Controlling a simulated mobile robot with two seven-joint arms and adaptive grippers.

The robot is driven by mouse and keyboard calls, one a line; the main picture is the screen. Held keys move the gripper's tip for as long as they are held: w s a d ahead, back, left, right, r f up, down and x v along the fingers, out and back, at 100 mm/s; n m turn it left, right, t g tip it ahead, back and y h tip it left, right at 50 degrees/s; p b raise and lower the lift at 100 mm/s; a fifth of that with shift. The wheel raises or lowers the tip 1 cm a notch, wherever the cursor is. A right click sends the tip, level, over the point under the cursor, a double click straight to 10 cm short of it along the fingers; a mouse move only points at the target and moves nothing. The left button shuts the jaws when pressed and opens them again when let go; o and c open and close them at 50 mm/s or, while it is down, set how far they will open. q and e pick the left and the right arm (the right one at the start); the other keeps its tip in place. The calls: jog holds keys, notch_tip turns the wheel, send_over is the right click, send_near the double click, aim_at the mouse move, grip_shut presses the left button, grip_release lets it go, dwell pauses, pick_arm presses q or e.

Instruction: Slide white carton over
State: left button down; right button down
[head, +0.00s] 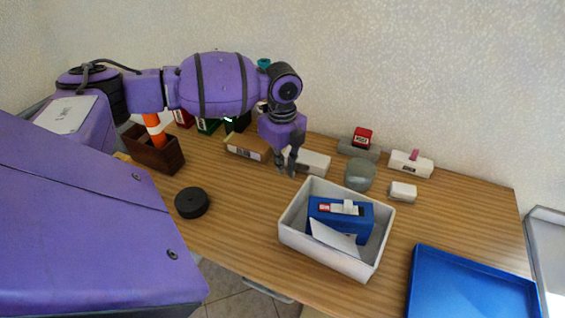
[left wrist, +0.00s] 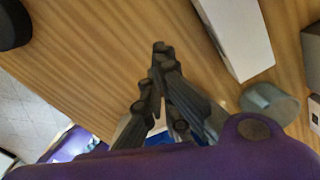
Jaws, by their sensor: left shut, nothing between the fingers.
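The white carton (head: 314,163) lies on the wooden table, just right of my left gripper in the head view. It also shows in the left wrist view as a long white box (left wrist: 238,38) at the upper right. My left gripper (head: 286,170) points down beside the carton's left end and is shut and empty. In the left wrist view its fingertips (left wrist: 160,48) are together over bare wood, with a gap to the carton. The head view does not clearly show whether they touch. My right gripper is in neither view.
A brown carton (head: 247,147) lies left of the gripper. A grey-green cup (head: 359,175) and a small white box (head: 403,192) stand to the right. A white bin (head: 341,258) and a blue tray (head: 470,285) are in front. A black disc (head: 191,203) lies left, with bare wood between.

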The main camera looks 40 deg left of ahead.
aim_at(282, 189)
pick_arm(q)
notch_tip(282, 189, down, 7)
jog(key=shift+s+f, duration=0.1)
jog(key=shift+f, duration=0.1)
jog(key=d, duration=0.2)
jog(key=shift+s+d+r+p, duration=0.2)
jog(key=shift+d+r+p, duration=0.1)
jog(key=shift+r+p, duration=0.05)
jog(key=shift+s+d+f, duration=0.15)
jog(key=shift+d, duration=0.35)
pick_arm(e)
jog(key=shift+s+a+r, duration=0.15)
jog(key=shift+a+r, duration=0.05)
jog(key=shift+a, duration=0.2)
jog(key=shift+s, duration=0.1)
